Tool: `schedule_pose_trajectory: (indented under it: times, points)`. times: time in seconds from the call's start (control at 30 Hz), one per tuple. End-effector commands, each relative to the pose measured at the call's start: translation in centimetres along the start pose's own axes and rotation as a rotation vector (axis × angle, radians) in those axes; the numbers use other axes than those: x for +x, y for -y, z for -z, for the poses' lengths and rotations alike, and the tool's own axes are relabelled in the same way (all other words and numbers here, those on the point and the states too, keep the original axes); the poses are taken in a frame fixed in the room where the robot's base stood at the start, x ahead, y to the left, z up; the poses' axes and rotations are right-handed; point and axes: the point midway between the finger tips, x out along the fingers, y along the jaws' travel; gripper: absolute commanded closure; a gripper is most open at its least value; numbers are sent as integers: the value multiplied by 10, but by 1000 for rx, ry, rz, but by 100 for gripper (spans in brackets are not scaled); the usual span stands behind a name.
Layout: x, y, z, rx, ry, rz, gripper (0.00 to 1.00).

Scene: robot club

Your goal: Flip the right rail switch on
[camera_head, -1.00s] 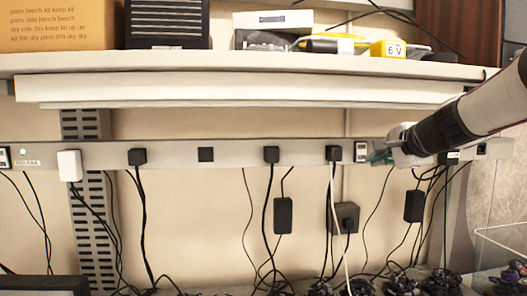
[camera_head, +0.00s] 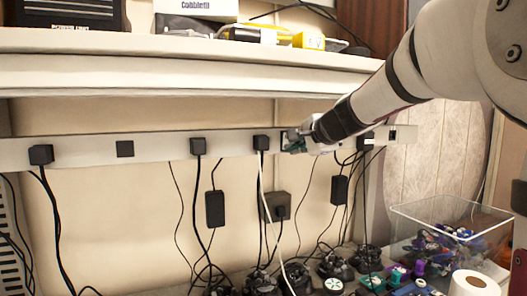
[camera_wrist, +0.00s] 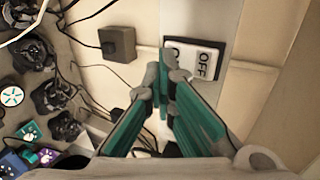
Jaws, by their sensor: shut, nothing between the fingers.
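In the head view my gripper hides nearly all of the switch. My gripper (camera_wrist: 163,78) is shut and empty, its teal fingertips together at the lower left edge of the switch. It also shows in the head view (camera_head: 293,141). I cannot tell whether the tips touch the rocker, or which way it is tipped.
The rail (camera_head: 80,150) carries several black plugs with hanging cables. A shelf (camera_head: 150,70) overhangs the rail.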

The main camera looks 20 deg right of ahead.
Motion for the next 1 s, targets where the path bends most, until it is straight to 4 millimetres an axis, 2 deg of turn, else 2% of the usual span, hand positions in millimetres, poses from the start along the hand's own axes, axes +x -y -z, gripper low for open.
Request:
schedule_pose_trajectory:
  times: [0.7, 1.0]
  points:
    - [-8, 15, 0, 0, 0, -1, 100]
    - [-7, 15, 0, 0, 0, -1, 100]
